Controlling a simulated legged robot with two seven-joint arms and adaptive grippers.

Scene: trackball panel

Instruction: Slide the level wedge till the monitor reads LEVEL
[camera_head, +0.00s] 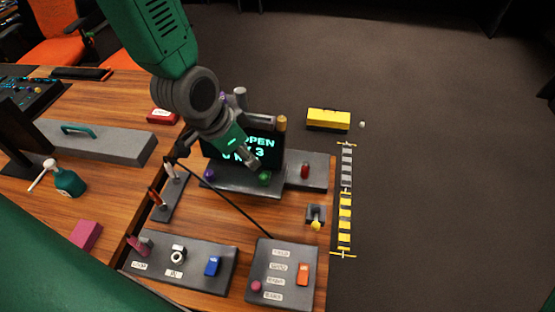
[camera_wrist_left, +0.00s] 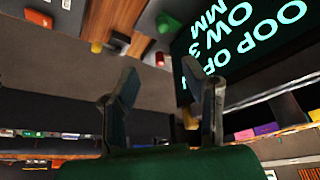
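The monitor (camera_head: 262,146) stands on the desk, partly hidden behind my left gripper (camera_head: 250,158). Its cyan text partly reads "OPEN" with a "3" below; in the left wrist view the screen (camera_wrist_left: 240,50) shows "OOP OP", "OW 3" and "MM", cut off. My left gripper (camera_wrist_left: 165,105) has its two fingers apart with nothing clearly between them, in front of the screen. I cannot tell which part is the level wedge. A grey panel (camera_head: 235,182) below the monitor bears a purple ball (camera_head: 209,174) and a green ball (camera_head: 264,178). My right gripper is not in view.
A grey block with a red knob (camera_head: 305,170) sits right of the monitor. A yellow-tipped lever (camera_head: 316,223) is near the desk's right edge. Labelled switch panels (camera_head: 280,280) fill the front. A yellow case (camera_head: 328,119) lies on the floor beyond the desk.

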